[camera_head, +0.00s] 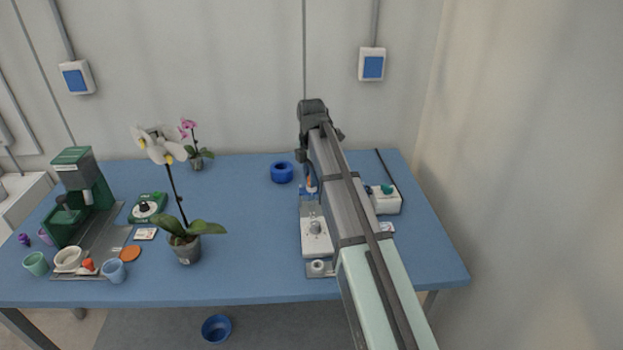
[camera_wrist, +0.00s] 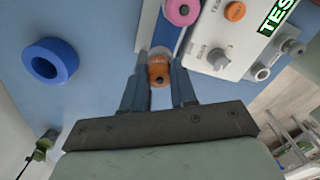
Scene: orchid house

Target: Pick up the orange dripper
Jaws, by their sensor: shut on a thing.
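The orange dripper (camera_wrist: 158,75) is between my gripper's two fingertips in the wrist view, with a pale whitish part just beyond it. My gripper (camera_wrist: 159,82) is shut on it, one dark finger on each side. In the head view a small orange patch (camera_head: 311,181) shows beside my arm, just above the white device; my arm hides most of the gripper there. I cannot tell whether the dripper is clear of what lies beneath it.
A white device with knobs (camera_wrist: 222,45) is right beside the gripper. A blue ring (camera_head: 282,172) lies to its left. A white box with a green knob (camera_head: 384,198) stands right. An orchid (camera_head: 185,246) and green machine (camera_head: 85,195) stand left; the table's middle (camera_head: 245,220) is clear.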

